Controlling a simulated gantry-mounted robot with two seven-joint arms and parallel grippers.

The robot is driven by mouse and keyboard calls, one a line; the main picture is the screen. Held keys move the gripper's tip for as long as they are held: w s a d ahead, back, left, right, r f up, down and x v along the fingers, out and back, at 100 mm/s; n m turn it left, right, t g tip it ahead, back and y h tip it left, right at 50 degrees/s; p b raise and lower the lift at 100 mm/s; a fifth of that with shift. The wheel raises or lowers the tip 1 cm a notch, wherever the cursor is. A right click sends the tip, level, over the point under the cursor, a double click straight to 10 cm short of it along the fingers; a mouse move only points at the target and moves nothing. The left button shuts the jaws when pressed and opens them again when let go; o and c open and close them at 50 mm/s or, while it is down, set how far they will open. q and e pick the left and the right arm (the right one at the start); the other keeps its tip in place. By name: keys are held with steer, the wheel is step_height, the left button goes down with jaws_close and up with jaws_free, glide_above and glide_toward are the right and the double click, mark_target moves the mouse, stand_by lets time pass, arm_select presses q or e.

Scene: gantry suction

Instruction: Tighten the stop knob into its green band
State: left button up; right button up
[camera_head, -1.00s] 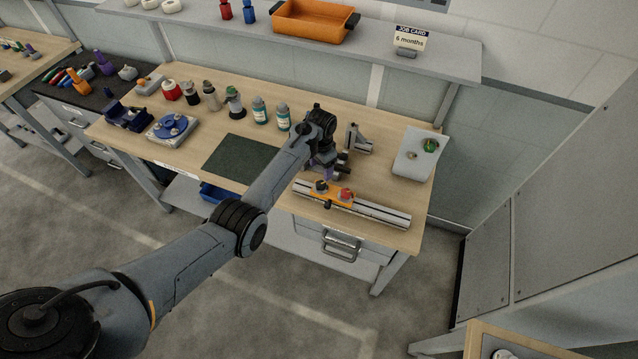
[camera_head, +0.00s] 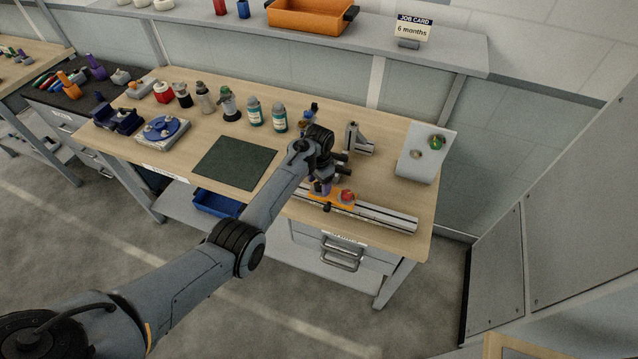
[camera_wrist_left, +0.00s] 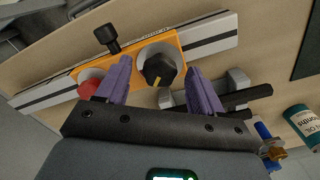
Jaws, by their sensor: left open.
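An orange stop block (camera_head: 330,199) sits on a silver rail (camera_head: 385,215) near the bench's front edge. In the left wrist view the orange block (camera_wrist_left: 128,57) carries a black knob (camera_wrist_left: 158,69) with a yellow pointer line on a pale round base, a red knob (camera_wrist_left: 88,88) and a small black side knob (camera_wrist_left: 108,36). I cannot tell which is the stop knob, and no green band shows. My left gripper (camera_head: 321,187) is over the block. In the wrist view its purple fingers (camera_wrist_left: 161,88) are open on either side of the black pointer knob, apart from it. My right gripper is not in view.
A grey bracket (camera_head: 357,140) stands behind the rail. Teal-labelled bottles (camera_head: 280,119), a dark green mat (camera_head: 233,163) and a blue-topped device (camera_head: 163,130) are left. An orange bin (camera_head: 308,17) and job card (camera_head: 414,30) are on the shelf.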

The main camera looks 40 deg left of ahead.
arm_select(q)
steer(key=c, duration=1.1)
steer(key=shift+o, duration=0.2)
steer(key=shift+r+m+p, duration=0.25)
steer(key=shift+m+p, duration=0.15)
steer(key=shift+p, duration=0.35)
steer(key=shift+f+m+p, duration=0.15)
steer(key=shift+m+p, duration=0.2)
steer(key=shift+m, duration=0.35)
steer(key=o, duration=1.1)
steer(key=shift+c, duration=0.2)
